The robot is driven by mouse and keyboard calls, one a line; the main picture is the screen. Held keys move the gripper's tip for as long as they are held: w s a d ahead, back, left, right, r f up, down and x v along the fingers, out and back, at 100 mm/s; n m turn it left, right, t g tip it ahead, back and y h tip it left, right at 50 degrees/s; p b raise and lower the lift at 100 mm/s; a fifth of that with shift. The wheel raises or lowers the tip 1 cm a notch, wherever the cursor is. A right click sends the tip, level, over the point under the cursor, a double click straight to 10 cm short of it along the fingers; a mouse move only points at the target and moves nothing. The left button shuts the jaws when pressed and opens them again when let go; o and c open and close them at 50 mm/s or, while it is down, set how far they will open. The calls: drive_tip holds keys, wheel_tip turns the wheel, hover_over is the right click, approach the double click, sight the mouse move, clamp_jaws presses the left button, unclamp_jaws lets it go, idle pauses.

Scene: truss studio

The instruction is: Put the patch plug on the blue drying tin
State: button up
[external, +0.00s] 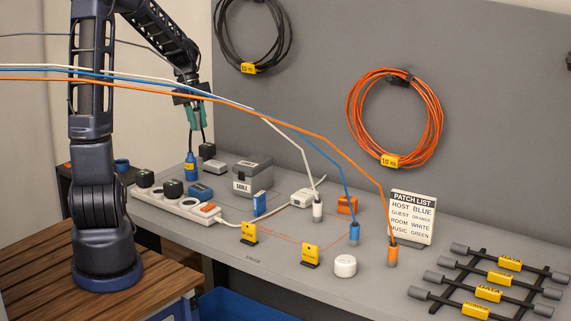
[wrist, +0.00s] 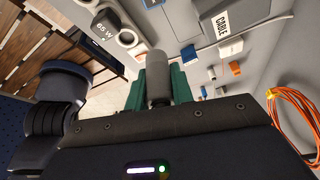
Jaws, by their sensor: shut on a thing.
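My gripper (external: 194,118) has green fingers and is above the left end of the grey desk. In the wrist view it (wrist: 157,88) is shut on a grey, round-ended cylinder, which I take as the patch plug (wrist: 157,75). In the external view the held piece is small and dark. Thin dark lines run down below the fingers, one toward an upright blue piece with a yellow label (external: 191,166); I cannot tell if they join. A small blue tin (external: 122,164) stands on a dark side stand, left of and below my gripper. Nothing of mine touches it.
A white power strip (external: 175,203) with adapters lies on the desk's left. A grey CABLE box (external: 252,178) stands behind. White, blue (external: 354,232) and orange (external: 392,254) cables cross the air to plugs standing on the desk. Cables lie on a rack (external: 494,280) at right.

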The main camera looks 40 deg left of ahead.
sight(203, 189)
wheel_tip(203, 189, down, 18)
drive_tip(key=shift+f, duration=0.2)
idle(0.4)
drive_tip(key=shift+f, duration=0.1)
drive_tip(key=o, duration=1)
